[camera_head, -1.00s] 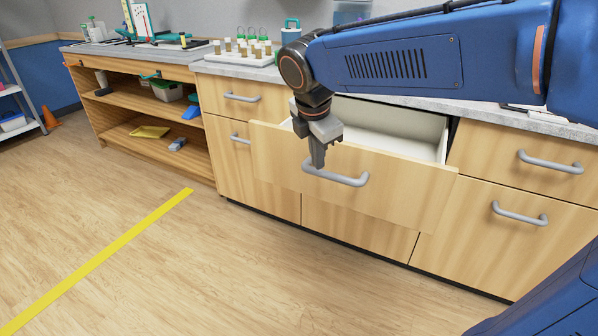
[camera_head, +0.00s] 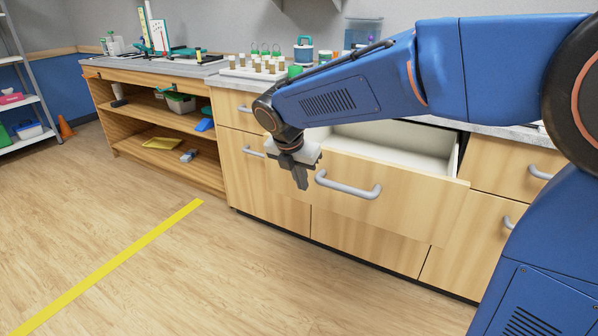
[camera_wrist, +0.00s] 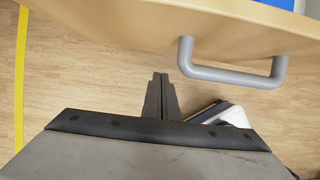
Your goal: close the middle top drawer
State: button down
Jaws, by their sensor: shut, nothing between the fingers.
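The middle top drawer (camera_head: 411,208) is pulled well out of the wooden cabinet, and its white inside shows behind the front panel. A grey bar handle (camera_head: 348,186) is fixed on its front. In the wrist view the handle (camera_wrist: 236,74) is right of and above the fingertips. My gripper (camera_head: 302,183) is shut and empty, pointing down in front of the drawer front, left of the handle. In the wrist view its fingers (camera_wrist: 160,80) are closed together and apart from the handle. My arm hides the drawer's left rear part.
The neighbouring drawers on either side are shut, with handles (camera_head: 540,173) sticking out. A rack of vials (camera_head: 255,69) stands on the counter. An open shelf (camera_head: 150,125) is at the left. The floor (camera_head: 190,270) in front is clear, with a yellow line (camera_head: 115,262).

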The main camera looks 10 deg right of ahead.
aim_at(310, 179)
jog(key=shift+w+d+f, duration=0.4)
jog(key=shift+w+d, duration=0.1)
jog(key=shift+w, duration=0.15)
jog(key=shift+w+d+f, duration=0.4)
jog(key=shift+w+d, duration=0.05)
jog(key=shift+w, duration=0.25)
jog(key=shift+w+d+f, duration=0.4)
jog(key=shift+w+d, duration=0.1)
jog(key=shift+w, duration=0.15)
